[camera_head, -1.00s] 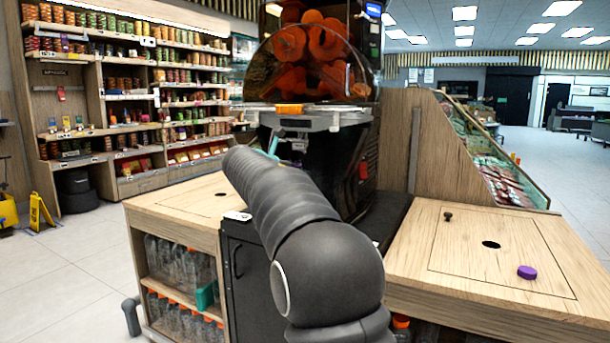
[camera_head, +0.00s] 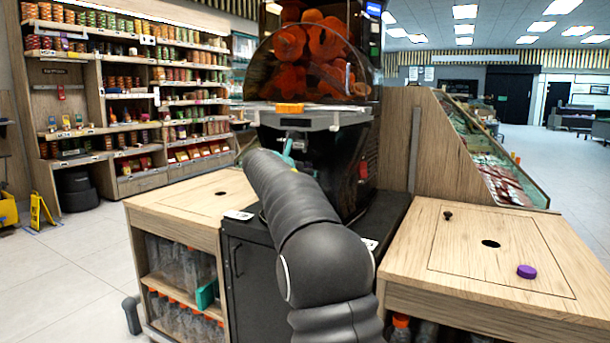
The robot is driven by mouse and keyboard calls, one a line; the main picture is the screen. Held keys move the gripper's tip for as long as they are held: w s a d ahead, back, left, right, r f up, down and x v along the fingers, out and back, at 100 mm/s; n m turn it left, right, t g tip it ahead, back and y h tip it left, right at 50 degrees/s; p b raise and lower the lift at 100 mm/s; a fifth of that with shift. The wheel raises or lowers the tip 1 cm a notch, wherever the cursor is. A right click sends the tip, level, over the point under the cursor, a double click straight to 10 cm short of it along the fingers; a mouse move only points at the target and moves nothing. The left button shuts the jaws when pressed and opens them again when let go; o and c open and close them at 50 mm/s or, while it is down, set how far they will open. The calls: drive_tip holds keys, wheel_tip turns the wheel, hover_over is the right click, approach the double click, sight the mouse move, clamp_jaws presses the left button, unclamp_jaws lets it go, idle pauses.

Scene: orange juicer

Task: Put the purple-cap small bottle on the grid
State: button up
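My dark grey arm reaches toward the juicer (camera_head: 375,130) and hides much of the space below its spout. A small teal piece (camera_head: 288,148) shows just past the arm's far end; I cannot tell if it is part of my gripper or something in it. The fingers are hidden. A purple cap (camera_head: 527,272) sits on the right wooden counter; no bottle body shows under it. No whole purple-cap small bottle can be made out. The grid is not clearly visible; the dark surface under the juicer (camera_head: 393,222) is partly behind my arm.
The right counter (camera_head: 450,265) has a hole and a small dark knob (camera_head: 447,215). The left counter (camera_head: 180,203) has a hole and is mostly clear. Orange-capped bottles (camera_head: 180,310) fill the shelves below. A white card (camera_head: 238,215) lies beside my arm.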

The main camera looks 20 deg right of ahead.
drive_tip(key=shift+f, duration=0.1)
drive_tip(key=o, duration=1)
drive_tip(key=v, duration=1.2)
drive_tip(key=s+a+f+m+g+y, duration=0.1)
drive_tip(key=s+a+f+m+y, duration=0.3)
drive_tip(key=s+f+m, duration=0.4)
drive_tip(key=s+a+f+m+g+y, duration=0.1)
drive_tip(key=s+a+f+m+y, duration=0.2)
drive_tip(key=s+f+m, duration=0.6)
drive_tip(key=s+a+f+m+g+y, duration=0.1)
drive_tip(key=s+a+f+m+y, duration=0.3)
drive_tip(key=s, duration=2.2)
drive_tip(key=shift+a+f+m+y, duration=0.1)
drive_tip(key=shift+a+f+m, duration=0.35)
drive_tip(key=shift+f+m, duration=0.3)
drive_tip(key=shift+a+f+m+y, duration=0.1)
drive_tip(key=shift+a+f+m, duration=0.35)
drive_tip(key=shift+f+m, duration=0.25)
drive_tip(key=shift+a+f+m+y, duration=0.1)
drive_tip(key=shift+a+f+m, duration=0.35)
drive_tip(key=shift+f+m, duration=0.3)
